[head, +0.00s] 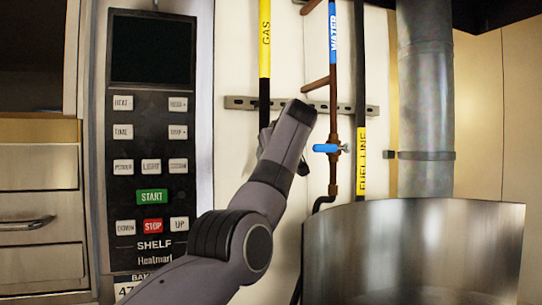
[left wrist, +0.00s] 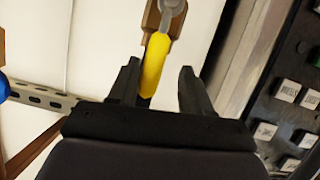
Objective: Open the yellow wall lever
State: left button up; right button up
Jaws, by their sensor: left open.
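The yellow lever (left wrist: 155,65) shows in the left wrist view. It hangs from a brown and grey valve fitting (left wrist: 165,15) on the wall. My left gripper (left wrist: 158,75) is open, with one black finger on each side of the lever. The lever's lower end lies between the fingers; I cannot tell whether either finger touches it. In the head view my left arm reaches up to the gas pipe (head: 265,40), and the wrist hides the lever. My right gripper is in neither view.
A blue lever (head: 326,148) on the copper water pipe (head: 333,110) is just right of my wrist. A black fuel line pipe (head: 360,90) and a large metal kettle (head: 415,250) stand further right. A shelf control panel (head: 150,140) is on the left.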

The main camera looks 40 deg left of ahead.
pick_arm(q)
jog(key=b+v, duration=0.2)
jog(key=v, duration=0.4)
jog(key=shift+s+d, duration=0.15)
jog(key=shift+d, duration=0.15)
jog(key=shift+r, duration=0.1)
